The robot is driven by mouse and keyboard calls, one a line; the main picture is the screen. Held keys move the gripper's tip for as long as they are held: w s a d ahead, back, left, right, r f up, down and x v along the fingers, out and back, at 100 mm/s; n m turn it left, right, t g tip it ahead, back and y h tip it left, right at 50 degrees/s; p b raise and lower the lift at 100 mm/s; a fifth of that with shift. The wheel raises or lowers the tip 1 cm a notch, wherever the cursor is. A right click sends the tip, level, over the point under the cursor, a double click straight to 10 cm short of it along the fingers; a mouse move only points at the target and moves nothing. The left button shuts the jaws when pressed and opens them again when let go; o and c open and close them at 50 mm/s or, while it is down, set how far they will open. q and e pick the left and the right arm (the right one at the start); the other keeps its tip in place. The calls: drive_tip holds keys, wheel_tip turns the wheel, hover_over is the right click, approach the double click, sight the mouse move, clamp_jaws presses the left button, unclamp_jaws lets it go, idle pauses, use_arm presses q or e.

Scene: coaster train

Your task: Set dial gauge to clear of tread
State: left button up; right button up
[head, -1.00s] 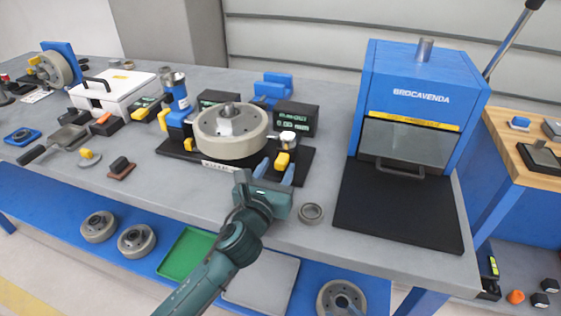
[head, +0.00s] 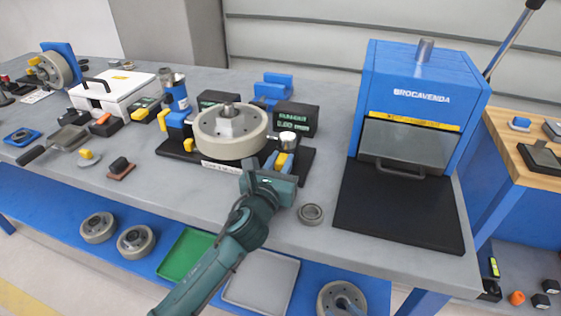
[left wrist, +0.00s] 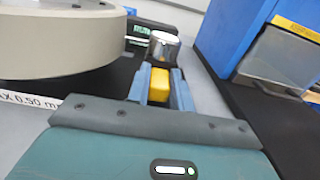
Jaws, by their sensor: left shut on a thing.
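The dial gauge (head: 288,137) has a round silver-topped head and a yellow grip. It stands at the right front of the black base (head: 306,160), beside the pale wheel (head: 231,148). My left gripper (head: 279,162) is shut on the yellow grip, which also shows between the blue fingers in the left wrist view (left wrist: 160,84). The silver head (left wrist: 164,45) is just beyond the fingers. The wheel's tread (left wrist: 60,45) is to the left; I cannot tell whether the gauge tip touches it. My right gripper is out of view.
A black runout display (head: 296,118) stands behind the gauge. A metal ring (head: 311,214) lies on the bench at the right front. A blue press cabinet (head: 412,105) with a black mat (head: 400,210) stands further right. Bench between ring and mat is clear.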

use_arm(q)
clamp_jaws()
drive_tip(key=shift+s+d, duration=0.3)
drive_tip(key=shift+d, duration=0.5)
drive_tip(key=shift+s+d, duration=0.25)
drive_tip(key=shift+d, duration=0.55)
drive_tip(key=o, duration=0.8)
unclamp_jaws()
drive_tip(key=shift+d, duration=0.1)
drive_tip(key=shift+c, duration=0.2)
